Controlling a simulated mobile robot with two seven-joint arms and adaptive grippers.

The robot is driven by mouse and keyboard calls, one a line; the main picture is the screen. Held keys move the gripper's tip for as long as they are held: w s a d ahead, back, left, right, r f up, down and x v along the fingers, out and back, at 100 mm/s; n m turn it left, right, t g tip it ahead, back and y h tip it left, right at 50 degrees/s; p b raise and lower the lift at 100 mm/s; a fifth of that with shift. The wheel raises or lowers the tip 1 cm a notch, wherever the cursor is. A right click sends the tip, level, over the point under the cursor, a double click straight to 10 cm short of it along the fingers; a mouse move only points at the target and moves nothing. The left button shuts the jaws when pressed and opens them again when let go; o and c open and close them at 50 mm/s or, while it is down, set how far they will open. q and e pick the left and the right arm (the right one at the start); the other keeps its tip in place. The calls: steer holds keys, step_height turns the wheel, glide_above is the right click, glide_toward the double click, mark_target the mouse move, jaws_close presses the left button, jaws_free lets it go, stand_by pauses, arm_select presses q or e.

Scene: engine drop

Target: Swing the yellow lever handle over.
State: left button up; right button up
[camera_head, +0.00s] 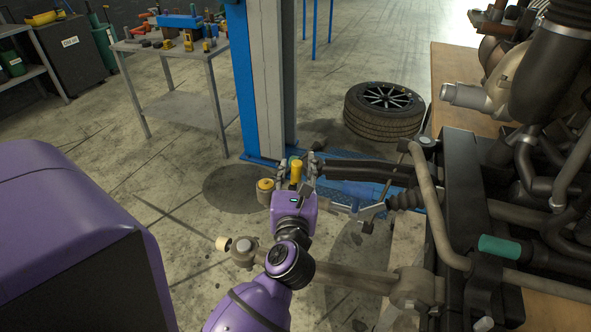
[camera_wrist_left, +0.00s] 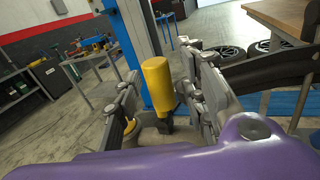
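The yellow lever handle (camera_head: 296,171) stands upright between the fingers of my left gripper (camera_head: 297,175) in the head view. In the left wrist view the handle (camera_wrist_left: 159,86) is a yellow cylinder on a dark stem. The fingers of my left gripper (camera_wrist_left: 165,98) stand apart on either side of it, with a visible gap on the left and a narrower one on the right. My right gripper is not in view.
The engine (camera_head: 480,200) with pipes and hoses fills the right side. A blue and grey lift post (camera_head: 268,80) stands just behind the handle. A tire (camera_head: 385,108) lies on the floor behind. A tool table (camera_head: 190,104) is at the back left.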

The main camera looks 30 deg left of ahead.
arm_select(q)
steer(key=shift+c, duration=0.2)
jaws_close()
stand_by(0.3)
